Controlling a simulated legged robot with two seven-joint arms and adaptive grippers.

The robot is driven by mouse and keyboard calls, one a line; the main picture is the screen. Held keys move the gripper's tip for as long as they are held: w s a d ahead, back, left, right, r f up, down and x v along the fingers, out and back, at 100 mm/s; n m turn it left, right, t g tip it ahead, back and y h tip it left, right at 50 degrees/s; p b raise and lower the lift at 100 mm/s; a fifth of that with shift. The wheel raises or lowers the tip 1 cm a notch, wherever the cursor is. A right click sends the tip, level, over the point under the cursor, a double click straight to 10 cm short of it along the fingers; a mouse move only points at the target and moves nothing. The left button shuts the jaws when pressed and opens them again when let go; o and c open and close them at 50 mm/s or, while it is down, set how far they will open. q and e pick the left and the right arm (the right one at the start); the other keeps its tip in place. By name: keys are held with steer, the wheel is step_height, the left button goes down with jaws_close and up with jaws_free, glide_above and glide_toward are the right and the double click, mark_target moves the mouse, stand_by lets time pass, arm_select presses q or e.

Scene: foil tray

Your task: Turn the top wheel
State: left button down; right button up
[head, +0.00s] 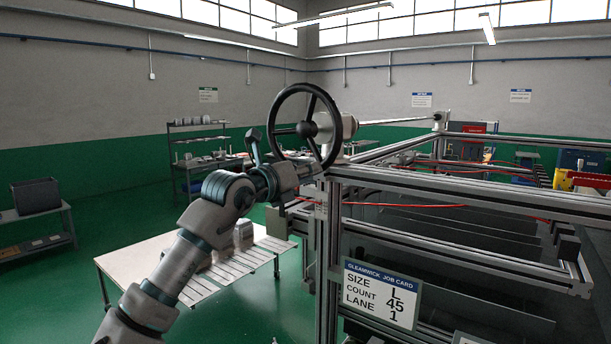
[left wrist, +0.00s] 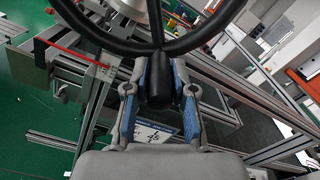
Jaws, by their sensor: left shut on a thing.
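The top wheel (head: 306,129) is a black spoked handwheel mounted upright at the near left end of the metal frame, above the job card. Its rim also shows in the left wrist view (left wrist: 205,32), arching across the top. A short black handle (left wrist: 158,88) sticks out from the rim toward that camera. My left gripper (head: 308,171) is at the lower part of the wheel in the head view. In the left wrist view its blue-padded fingers (left wrist: 160,75) are shut on the handle, one on each side. My right gripper is not in view.
The aluminium frame (head: 440,182) with long lanes fills the right side. A job card (head: 380,297) reading size L, count 45, lane 1 hangs on its front. A white table (head: 135,262) stands below my left arm.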

arm_select(q)
steer(key=shift+r, duration=0.15)
steer(key=c, duration=1)
jaws_free()
steer(key=shift+s, duration=0.1)
steer(key=shift+o, duration=0.2)
steer(key=v, duration=1.2)
steer(key=shift+c, duration=0.3)
